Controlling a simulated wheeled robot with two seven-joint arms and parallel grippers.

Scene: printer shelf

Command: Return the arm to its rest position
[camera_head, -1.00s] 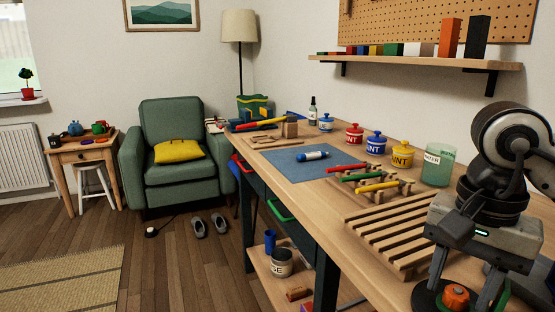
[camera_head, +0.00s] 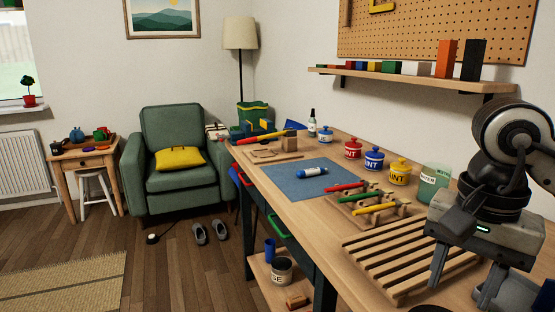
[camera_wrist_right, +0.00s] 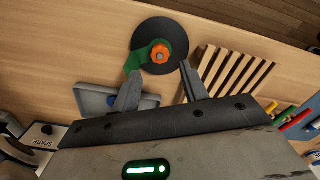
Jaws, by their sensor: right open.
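My right gripper (camera_head: 462,282) is at the right of the head view, above the near end of the workbench (camera_head: 335,238). Its two fingers point down and stand apart, with nothing between them. The right wrist view shows the same open gripper (camera_wrist_right: 158,80). Beyond its fingertips lies a black disc (camera_wrist_right: 178,28) with an orange knob (camera_wrist_right: 158,52) and a green arm, apart from the fingers. My left gripper is in neither view.
A slatted wooden rack (camera_head: 400,252) lies just left of the right gripper. A glass jar (camera_head: 434,182) and paint pots (camera_head: 398,174) stand behind it. A blue mat (camera_head: 290,178) lies farther along. In the wrist view, a grey tray (camera_wrist_right: 95,98) is beside the left finger.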

